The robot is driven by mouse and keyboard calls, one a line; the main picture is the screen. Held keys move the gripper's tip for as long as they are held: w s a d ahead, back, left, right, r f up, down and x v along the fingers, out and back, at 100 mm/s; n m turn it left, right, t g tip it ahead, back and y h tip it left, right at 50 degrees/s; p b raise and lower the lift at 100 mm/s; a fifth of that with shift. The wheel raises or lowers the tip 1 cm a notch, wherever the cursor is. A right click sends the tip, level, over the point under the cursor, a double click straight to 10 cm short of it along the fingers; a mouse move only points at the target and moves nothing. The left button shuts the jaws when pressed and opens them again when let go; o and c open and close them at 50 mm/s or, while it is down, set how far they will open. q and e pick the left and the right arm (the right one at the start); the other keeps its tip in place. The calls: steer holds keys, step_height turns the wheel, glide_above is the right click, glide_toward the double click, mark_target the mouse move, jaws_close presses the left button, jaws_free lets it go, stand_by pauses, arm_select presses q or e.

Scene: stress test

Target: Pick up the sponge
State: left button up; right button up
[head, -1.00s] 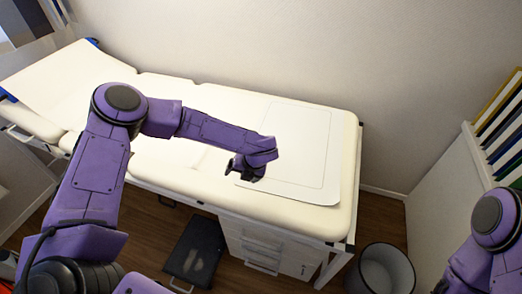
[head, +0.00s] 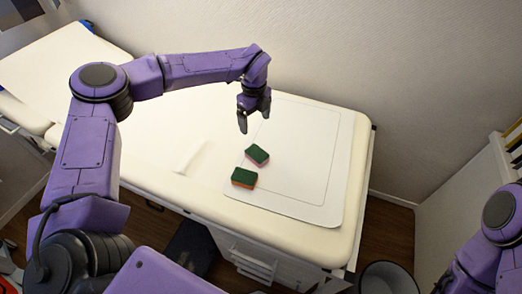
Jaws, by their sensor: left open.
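Two sponges, each with a dark green top and a reddish-pink lower side, lie on the cream examination table. The farther sponge (head: 257,155) rests on the white mat near its left edge. The nearer sponge (head: 244,178) lies just below it, at the mat's left edge. The two are close, with a small gap between them. My left gripper (head: 242,122) is open and empty, with its fingers pointing down, above and beyond the farther sponge and apart from it. Of my right arm only a part shows at the lower right; its gripper is out of view.
The examination table (head: 318,238) has a white mat (head: 315,160) with a thin outline. A small white item (head: 188,155) lies left of the sponges. A bin (head: 388,277) stands on the floor at the lower right. A wall runs behind the table.

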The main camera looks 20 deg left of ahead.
arm_select(q)
steer(key=b, duration=0.6)
glide_above(257, 152)
step_height(257, 152, down, 7)
steer(key=shift+a+f, duration=0.15)
steer(key=shift+a, duration=0.05)
steer(key=f, duration=0.3)
steer(key=f+p, duration=0.1)
steer(key=f, duration=0.2)
steer(key=f+p, duration=0.1)
steer(key=f, duration=0.2)
steer(key=shift+s+d+f, duration=0.15)
steer(key=shift+d+f, duration=0.1)
steer(key=shift+f, duration=0.35)
steer(key=c, duration=1.1)
